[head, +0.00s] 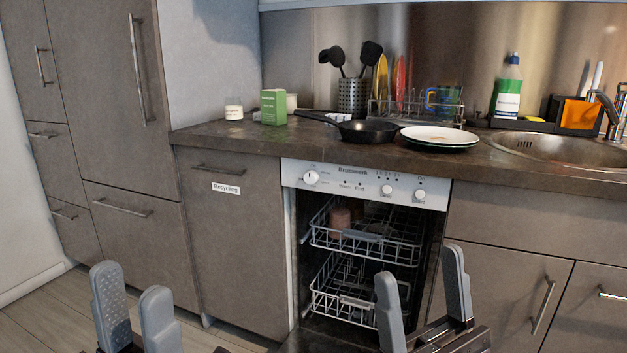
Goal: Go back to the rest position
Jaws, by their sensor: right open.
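My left gripper (134,296) is at the bottom left of the head view, in front of the lower cabinets. Its two grey fingers stand apart with nothing seen between them. My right gripper (421,290) is at the bottom, in front of the dishwasher's right side. Its fingers are wide apart and empty. The lower parts of both grippers are cut off by the frame edge.
The dishwasher (364,187) is open, with two racks (365,247) showing and a reddish cup (340,221) in the upper one. A pan (368,132) and plates (440,136) are on the counter (235,135). Floor (50,311) shows at lower left.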

